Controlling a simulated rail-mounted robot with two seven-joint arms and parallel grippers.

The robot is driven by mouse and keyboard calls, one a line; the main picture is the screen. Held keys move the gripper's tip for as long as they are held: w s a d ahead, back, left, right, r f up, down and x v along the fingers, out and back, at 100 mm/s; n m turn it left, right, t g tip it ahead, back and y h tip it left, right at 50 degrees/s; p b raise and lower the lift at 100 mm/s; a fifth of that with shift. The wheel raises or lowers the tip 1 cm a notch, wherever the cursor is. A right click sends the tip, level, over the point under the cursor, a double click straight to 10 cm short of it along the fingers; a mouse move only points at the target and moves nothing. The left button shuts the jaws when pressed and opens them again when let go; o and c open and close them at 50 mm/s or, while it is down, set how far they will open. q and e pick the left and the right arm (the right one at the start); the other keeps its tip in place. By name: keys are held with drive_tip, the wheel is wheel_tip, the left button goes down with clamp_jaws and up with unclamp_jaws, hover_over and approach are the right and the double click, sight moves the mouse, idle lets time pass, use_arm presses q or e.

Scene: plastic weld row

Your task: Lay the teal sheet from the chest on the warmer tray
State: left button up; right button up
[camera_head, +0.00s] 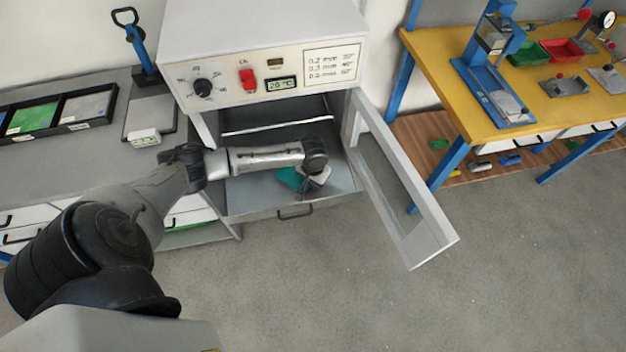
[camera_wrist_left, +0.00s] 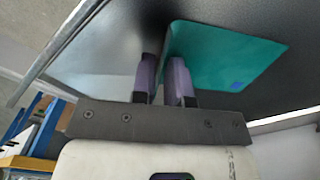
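The teal sheet (camera_head: 288,178) lies flat on the grey warmer tray (camera_head: 245,197), which sits at the front of the warmer's opening. In the left wrist view the sheet (camera_wrist_left: 235,55) spreads right of my left gripper's fingers, with a small dark-blue mark near one corner. My left gripper (camera_head: 308,186) is low over the tray beside the sheet. In the wrist view its two purple-grey fingers (camera_wrist_left: 165,84) stand a little apart, with the sheet's edge showing at the gap. The fingers partly hide that edge, so contact is unclear. My right gripper is not in view.
The warmer (camera_head: 265,50) has its glazed door (camera_head: 425,235) swung open to the right of the tray. Left is a grey bench with a sheet rack (camera_head: 60,115) and white drawers (camera_head: 185,207) below. A yellow workbench (camera_head: 450,60) stands right. The floor in front is clear.

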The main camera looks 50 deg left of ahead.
use_arm(q)
drive_tip(key=shift+o, duration=1.2)
drive_tip(key=shift+r, duration=0.1)
wheel_tip(320, 180, up, 12)
drive_tip(key=p, duration=0.3)
drive_tip(key=s+d+f+m+t+h, duration=0.1)
drive_tip(key=s+d+f+m, duration=0.1)
drive_tip(key=s+d, duration=0.4)
drive_tip(key=s+d+f+m, duration=0.3)
drive_tip(key=d, duration=0.6)
drive_tip(key=s+d+r+t, duration=0.1)
drive_tip(key=s+r, duration=0.1)
drive_tip(key=s, duration=0.4)
drive_tip(key=s+d+r+m+t, duration=0.1)
drive_tip(key=s+d+r, duration=0.1)
drive_tip(key=s, duration=0.5)
drive_tip(key=shift+s+r+t+y, duration=0.2)
drive_tip(key=shift+r+t+y, duration=0.15)
drive_tip(key=shift+r, duration=0.2)
drive_tip(key=shift+d, duration=0.1)
